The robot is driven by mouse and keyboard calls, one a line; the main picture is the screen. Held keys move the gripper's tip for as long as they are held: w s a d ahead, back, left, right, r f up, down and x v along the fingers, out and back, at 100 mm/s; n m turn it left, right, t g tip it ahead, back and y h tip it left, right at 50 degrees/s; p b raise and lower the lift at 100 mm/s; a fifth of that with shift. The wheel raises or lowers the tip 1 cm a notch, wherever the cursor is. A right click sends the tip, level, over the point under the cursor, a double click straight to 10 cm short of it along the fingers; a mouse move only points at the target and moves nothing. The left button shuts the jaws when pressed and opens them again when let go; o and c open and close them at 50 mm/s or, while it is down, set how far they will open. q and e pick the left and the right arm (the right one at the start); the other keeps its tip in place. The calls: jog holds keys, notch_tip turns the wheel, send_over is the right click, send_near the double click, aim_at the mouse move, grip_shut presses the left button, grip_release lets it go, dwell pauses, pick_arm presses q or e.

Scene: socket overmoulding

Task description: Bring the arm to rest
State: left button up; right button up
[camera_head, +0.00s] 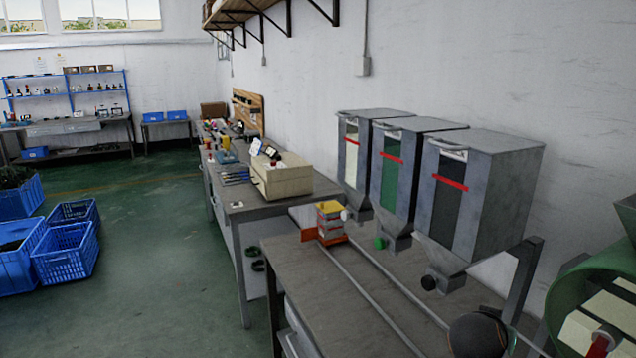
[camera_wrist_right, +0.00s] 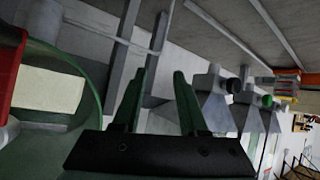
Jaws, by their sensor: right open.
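My right gripper (camera_wrist_right: 158,82) shows in the right wrist view with its two dark green fingers apart and nothing between them. Beyond the fingers are grey metal legs and the pale wall or floor; the wrist picture is turned on its side. I cannot make out the right gripper in the head view. My left gripper is in neither view.
A green drum (camera_head: 592,262) with a red part stands at the right; it also fills the left of the wrist view (camera_wrist_right: 92,80). Three grey hoppers (camera_head: 490,195) stand over a grey bench (camera_head: 310,275) with rails and an orange-and-yellow device (camera_head: 330,222). Blue crates (camera_head: 65,262) sit on the floor.

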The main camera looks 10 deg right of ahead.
jog(key=s+a+f+n+g+y, duration=0.2)
jog(key=s+a+f+n+y, duration=0.3)
jog(key=s+a+f, duration=0.55)
jog(key=s+a+f+n+g+y, duration=0.1)
jog(key=s+a+f+n+y, duration=0.35)
jog(key=s+a+f, duration=0.6)
notch_tip(320, 180, down, 8)
jog(key=w+a+t+y, duration=0.1)
jog(key=t, duration=0.4)
jog(key=shift+a+f+n+y, duration=0.2)
jog(key=shift+a+n+y, duration=0.15)
jog(key=shift+n, duration=0.1)
jog(key=shift+w, duration=0.1)
